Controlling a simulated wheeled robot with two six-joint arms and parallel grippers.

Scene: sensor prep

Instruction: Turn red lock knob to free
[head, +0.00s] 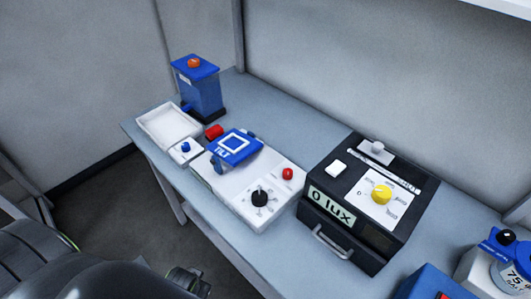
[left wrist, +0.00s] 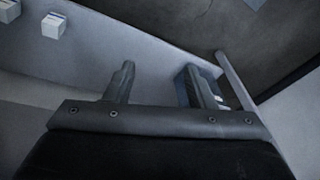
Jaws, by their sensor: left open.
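Two red knob-like parts show in the head view. One red knob (head: 287,173) stands on the white panel (head: 257,218), right of a black selector knob (head: 260,198). Another red cylinder (head: 213,131) sits beside the blue plate marked TILT (head: 236,147). I cannot tell which is the lock knob, nor read its setting. My left gripper (left wrist: 159,67) is open, with nothing visible between its fingers in the left wrist view. My right gripper is not in view.
A small white box has a blue button (head: 185,147). A black lux box (head: 345,215) with a yellow knob (head: 381,194) stands right. Blue-and-white items crowd the lower right.

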